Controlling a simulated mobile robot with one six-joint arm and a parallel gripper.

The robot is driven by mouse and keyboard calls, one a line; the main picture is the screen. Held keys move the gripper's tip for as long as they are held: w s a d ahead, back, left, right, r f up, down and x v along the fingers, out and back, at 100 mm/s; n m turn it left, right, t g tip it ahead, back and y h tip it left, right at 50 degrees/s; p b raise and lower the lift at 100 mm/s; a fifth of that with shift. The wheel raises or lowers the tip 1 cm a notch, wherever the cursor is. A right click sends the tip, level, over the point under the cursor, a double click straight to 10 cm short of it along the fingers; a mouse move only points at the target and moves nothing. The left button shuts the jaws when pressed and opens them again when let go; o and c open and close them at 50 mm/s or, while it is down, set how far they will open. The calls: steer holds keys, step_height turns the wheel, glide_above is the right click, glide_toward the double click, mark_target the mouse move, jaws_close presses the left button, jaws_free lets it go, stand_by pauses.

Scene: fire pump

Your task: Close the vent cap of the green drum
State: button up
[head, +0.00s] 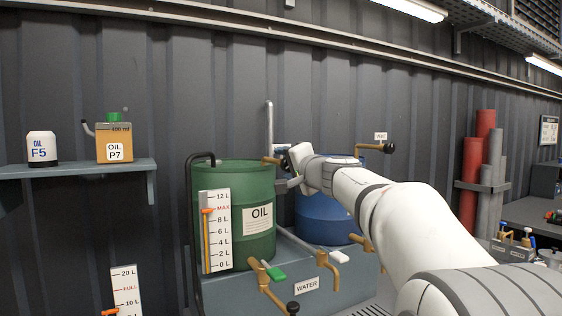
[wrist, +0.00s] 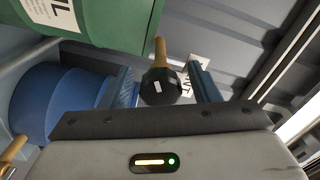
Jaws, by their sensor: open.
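The green drum (head: 238,178) stands on a grey bench, marked OIL, with a level scale on its front. A short brass piece (head: 269,160) shows at its top right edge, next to my gripper (head: 282,170). In the wrist view, a brass stem (wrist: 160,50) with a black knob (wrist: 158,87) comes from beside the green drum (wrist: 110,22). The knob lies between the two blue fingers of my gripper (wrist: 163,88). The fingers are open, with a visible gap to the knob on the right. My gripper hides the knob in the head view.
A blue drum (head: 325,217) stands right behind the green one, partly hidden by my arm. Another brass lever with a black knob (head: 389,148) is on the wall side. Brass taps (head: 262,275) stick out in front of the bench. A vertical pipe (head: 269,128) rises behind.

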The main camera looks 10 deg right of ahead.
steer(key=shift+x, duration=0.8)
steer(key=shift+c, duration=0.6)
steer(key=c, duration=0.9)
